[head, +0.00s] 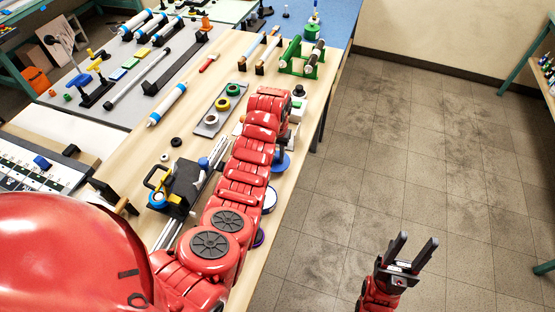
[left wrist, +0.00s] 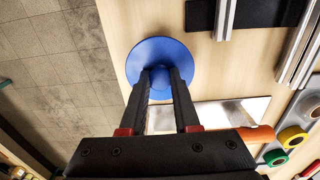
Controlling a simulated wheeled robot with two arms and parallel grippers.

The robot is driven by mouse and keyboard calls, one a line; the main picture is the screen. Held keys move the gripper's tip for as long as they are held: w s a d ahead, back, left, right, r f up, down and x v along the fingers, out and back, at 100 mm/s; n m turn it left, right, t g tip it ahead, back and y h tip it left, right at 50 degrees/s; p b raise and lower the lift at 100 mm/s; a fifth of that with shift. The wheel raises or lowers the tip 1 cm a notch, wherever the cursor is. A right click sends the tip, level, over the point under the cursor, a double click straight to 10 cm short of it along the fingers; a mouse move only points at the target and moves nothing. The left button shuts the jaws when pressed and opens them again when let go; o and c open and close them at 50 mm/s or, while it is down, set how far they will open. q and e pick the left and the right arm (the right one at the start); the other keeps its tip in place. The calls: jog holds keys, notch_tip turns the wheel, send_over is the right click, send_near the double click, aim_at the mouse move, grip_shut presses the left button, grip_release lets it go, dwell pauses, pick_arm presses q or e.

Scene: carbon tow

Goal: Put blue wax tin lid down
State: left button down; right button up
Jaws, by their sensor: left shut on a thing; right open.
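The blue wax tin lid (left wrist: 147,52) is a round blue disc with a small raised knob in its middle. In the left wrist view my left gripper (left wrist: 160,80) is shut on that knob. The lid is over the wooden table (left wrist: 200,70), close to its edge; I cannot tell whether it touches the surface. In the head view the lid (head: 283,164) shows partly beside my red left arm, which hides much of the left gripper (head: 283,148). My right gripper (head: 406,253) is open and empty above the tiled floor.
A round white container with a dark blue rim (head: 270,199) stands near the table edge, partly behind my arm. A grey tray with coloured rings (head: 211,122), metal bars (head: 211,157) and a green rack (head: 302,62) are on the table. The floor to the right is clear.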

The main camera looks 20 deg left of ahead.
aim_at(276, 157)
pick_arm(q)
jog(key=shift+s+f, duration=0.1)
jog(key=shift+f, duration=0.25)
jog(key=shift+f+p, duration=0.5)
jog(key=shift+f, duration=0.8)
jog(key=shift+f, duration=0.1)
jog(key=c, duration=0.6)
grip_release()
jog(key=shift+c, duration=0.2)
